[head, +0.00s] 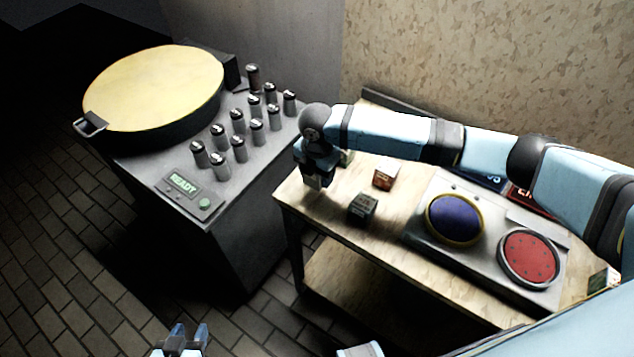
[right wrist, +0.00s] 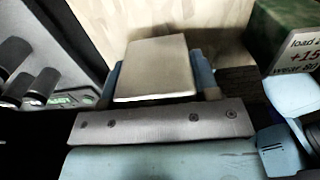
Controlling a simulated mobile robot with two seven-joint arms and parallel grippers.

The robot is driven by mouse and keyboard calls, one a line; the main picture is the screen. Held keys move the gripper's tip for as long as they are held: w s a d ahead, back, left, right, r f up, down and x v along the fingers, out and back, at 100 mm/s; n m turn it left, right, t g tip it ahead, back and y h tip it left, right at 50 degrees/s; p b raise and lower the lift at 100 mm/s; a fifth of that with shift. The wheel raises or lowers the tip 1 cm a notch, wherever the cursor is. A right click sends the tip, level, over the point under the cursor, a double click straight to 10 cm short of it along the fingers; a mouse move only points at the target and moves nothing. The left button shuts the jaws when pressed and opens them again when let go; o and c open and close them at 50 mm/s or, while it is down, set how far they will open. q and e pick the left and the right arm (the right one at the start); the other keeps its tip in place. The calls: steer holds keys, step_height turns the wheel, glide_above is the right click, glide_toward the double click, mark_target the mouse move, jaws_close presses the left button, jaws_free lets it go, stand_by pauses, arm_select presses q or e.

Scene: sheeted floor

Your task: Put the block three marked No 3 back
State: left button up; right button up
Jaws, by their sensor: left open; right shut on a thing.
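My right gripper (head: 317,184) reaches over the left end of the wooden table and points down. In the right wrist view its blue fingers (right wrist: 160,82) are shut on a pale, flat-topped block (right wrist: 158,62). No number shows on that block, so I cannot tell whether it is No 3. On the table to its right are a dark grey-green block (head: 361,208) and an orange-brown block (head: 384,175). A green block (head: 346,157) is partly hidden behind the gripper. My left gripper (head: 183,342) is open and empty, low over the floor.
A grey console (head: 165,160) with a round yellow top, several dark knobs and a READY display (head: 183,185) stands left of the table. A panel on the table (head: 480,250) carries a blue disc (head: 455,218) and a red disc (head: 528,258). A labelled green block (right wrist: 290,35) is near the right gripper.

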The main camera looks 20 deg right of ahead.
mark_target(317, 183)
steer(key=shift+f, duration=2.05)
steer(key=shift+f, duration=0.1)
steer(key=o, duration=1.2)
steer(key=shift+r, duration=0.2)
step_height(317, 183, up, 12)
steer(key=shift+f, duration=0.1)
